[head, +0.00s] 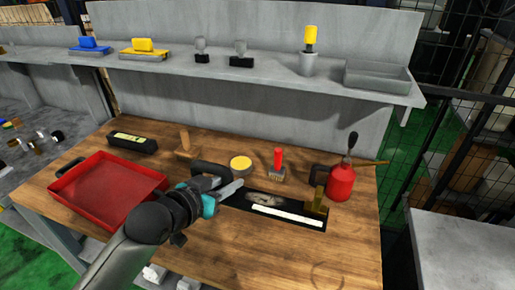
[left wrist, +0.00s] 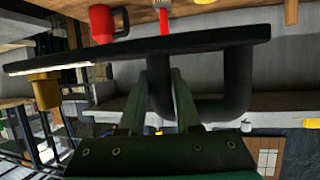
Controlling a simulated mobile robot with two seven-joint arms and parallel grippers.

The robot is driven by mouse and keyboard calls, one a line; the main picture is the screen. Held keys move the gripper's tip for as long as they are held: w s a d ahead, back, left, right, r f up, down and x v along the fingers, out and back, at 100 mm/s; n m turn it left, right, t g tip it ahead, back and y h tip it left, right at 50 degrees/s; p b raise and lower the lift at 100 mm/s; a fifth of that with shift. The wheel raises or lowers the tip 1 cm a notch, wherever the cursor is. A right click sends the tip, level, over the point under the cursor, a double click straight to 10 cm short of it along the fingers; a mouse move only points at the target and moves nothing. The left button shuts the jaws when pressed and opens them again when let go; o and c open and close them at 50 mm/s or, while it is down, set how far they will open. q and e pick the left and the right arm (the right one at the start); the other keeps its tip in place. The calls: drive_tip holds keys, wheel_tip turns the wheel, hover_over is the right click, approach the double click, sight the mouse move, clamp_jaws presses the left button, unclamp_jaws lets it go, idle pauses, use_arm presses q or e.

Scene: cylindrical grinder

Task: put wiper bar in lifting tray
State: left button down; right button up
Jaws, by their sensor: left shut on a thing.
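The wiper bar (head: 232,199) appears to be the long dark plate with a black loop handle, a brass block at its right end and a white strip along it. My left gripper (head: 238,187) is shut on its handle (left wrist: 238,85). The plate (left wrist: 215,40) spans the left wrist view, with the brass block (left wrist: 43,90) at its left end. I cannot tell whether the plate touches the table. The lifting tray (head: 108,188), red and empty with low walls, sits on the table left of my gripper. My right gripper is not in view.
A red oil can (head: 341,182), a red-handled brush (head: 278,163), a yellow-topped round tin (head: 241,163) and a wooden-handled brush (head: 185,145) stand behind the bar. A black labelled box (head: 118,141) lies behind the tray. A grey shelf (head: 270,78) runs along the back. The front right tabletop is clear.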

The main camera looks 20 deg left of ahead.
use_arm(q)
drive_tip(key=shift+n+t+y, duration=0.3)
drive_tip(key=shift+n+y, duration=0.1)
drive_tip(key=w+r+b, duration=0.1)
drive_tip(key=d+r+b, duration=0.1)
drive_tip(key=b, duration=0.1)
drive_tip(key=w+d+r+b, duration=0.1)
drive_tip(key=r, duration=0.1)
drive_tip(key=shift+w+d, duration=0.25)
drive_tip(key=shift+w, duration=0.05)
wheel_tip(320, 180, up, 6)
drive_tip(key=s+d+n+y+b, duration=0.1)
drive_tip(key=n+y+b, duration=0.1)
drive_tip(key=b, duration=0.2)
drive_tip(key=shift+s+d+b, duration=0.15)
drive_tip(key=shift+d+b, duration=0.05)
drive_tip(key=shift+b, duration=0.15)
drive_tip(key=shift+f, duration=0.1)
